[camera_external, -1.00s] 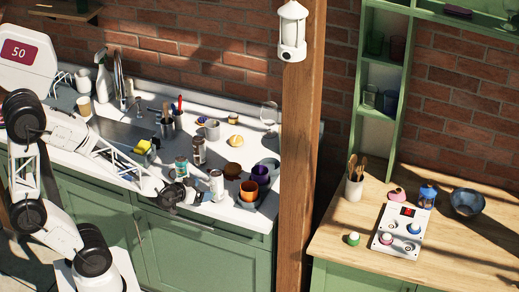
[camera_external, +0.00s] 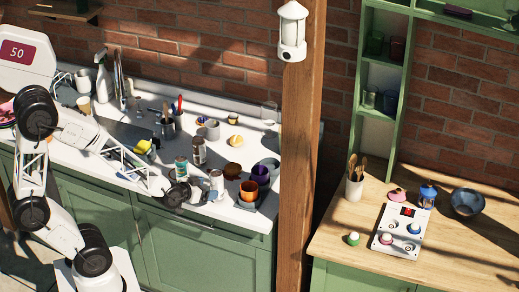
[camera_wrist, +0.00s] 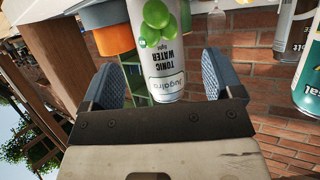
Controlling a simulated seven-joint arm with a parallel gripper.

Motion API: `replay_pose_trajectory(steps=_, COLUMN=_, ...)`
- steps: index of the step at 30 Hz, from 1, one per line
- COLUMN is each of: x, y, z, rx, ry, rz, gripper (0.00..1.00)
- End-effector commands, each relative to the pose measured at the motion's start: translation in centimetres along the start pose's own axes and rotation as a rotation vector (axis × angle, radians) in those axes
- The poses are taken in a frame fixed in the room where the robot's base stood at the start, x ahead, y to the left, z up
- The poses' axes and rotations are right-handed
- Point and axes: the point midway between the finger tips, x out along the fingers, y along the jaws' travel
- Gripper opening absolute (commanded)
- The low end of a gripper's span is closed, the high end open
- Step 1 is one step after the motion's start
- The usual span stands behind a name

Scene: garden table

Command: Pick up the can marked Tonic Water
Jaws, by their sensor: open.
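The Tonic Water can (camera_wrist: 160,50) is white with green fruit on its label. In the wrist view it appears upside down and lies between the two spread fingers of my gripper (camera_wrist: 158,80). Gaps show on both sides of it, and the fingers look apart from it. In the external view the can (camera_external: 216,180) stands upright near the front of the white counter. My gripper (camera_external: 200,192) is open beside it, reaching in low from the left. The far side of the can is hidden.
Two other cans, one teal and white (camera_external: 181,167) and one brown and grey (camera_external: 199,151), stand to the left and behind. An orange cup (camera_external: 249,190) and a purple cup (camera_external: 260,174) stand to the right. The sink area (camera_external: 130,132) lies further left.

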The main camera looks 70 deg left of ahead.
Motion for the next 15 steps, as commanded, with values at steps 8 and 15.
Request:
replay_pose_trajectory(steps=8, x=0.07, y=-0.01, z=0.04, rx=0.000, ry=-0.001, rz=0.000, gripper=0.86)
replay_pose_trajectory(steps=15, x=0.53, y=-0.02, z=0.06, rx=0.000, ry=-0.002, rz=0.000, gripper=0.86)
